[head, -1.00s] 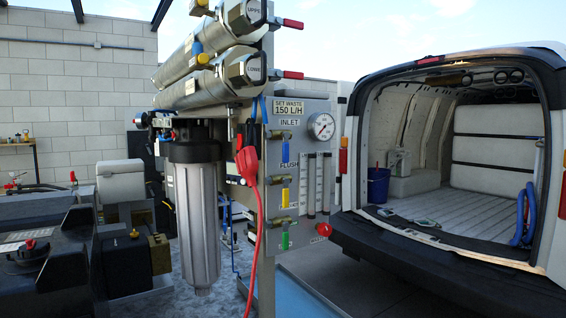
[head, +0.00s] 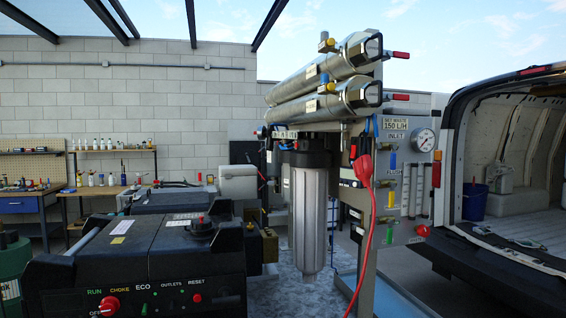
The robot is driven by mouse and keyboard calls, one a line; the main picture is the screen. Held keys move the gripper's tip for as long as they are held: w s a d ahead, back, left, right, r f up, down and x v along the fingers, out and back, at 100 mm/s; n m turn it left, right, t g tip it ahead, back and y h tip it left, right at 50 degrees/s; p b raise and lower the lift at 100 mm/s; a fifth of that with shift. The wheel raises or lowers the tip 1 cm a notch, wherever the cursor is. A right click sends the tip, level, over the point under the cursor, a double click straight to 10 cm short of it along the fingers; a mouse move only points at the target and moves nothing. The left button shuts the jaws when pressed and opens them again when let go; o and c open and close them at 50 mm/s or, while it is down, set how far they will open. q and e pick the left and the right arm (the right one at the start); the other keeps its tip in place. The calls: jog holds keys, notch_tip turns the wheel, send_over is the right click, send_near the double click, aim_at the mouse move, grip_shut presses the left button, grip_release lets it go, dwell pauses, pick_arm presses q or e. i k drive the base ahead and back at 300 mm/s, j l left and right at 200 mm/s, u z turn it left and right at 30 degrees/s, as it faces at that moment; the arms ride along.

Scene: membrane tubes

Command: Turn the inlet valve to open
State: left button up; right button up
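The inlet valve (head: 388,147) is a small brass fitting on the grey panel, just below the INLET label (head: 395,135). Its blue lever (head: 393,161) hangs downward. Below it on the same panel are a yellow lever (head: 391,199) and a green lever (head: 389,235), both pointing down. A round pressure gauge (head: 424,140) sits to the right of the inlet valve. Neither of my grippers shows in the head view.
A black generator (head: 150,250) stands in the left foreground. A clear filter housing (head: 311,220) and a red cable (head: 372,240) hang left of the panel. Two steel membrane tubes (head: 325,82) lie above. An open van (head: 500,200) stands right, with a blue bucket (head: 474,202) inside.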

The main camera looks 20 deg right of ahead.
aim_at(394, 147)
jog(key=l+u, duration=0.3)
jog(key=u, duration=0.15)
jog(key=i+l+u, duration=0.1)
jog(key=l+u, duration=0.5)
jog(key=u, duration=0.25)
jog(key=l+u, duration=0.3)
jog(key=u, duration=0.15)
jog(key=k+j, duration=0.05)
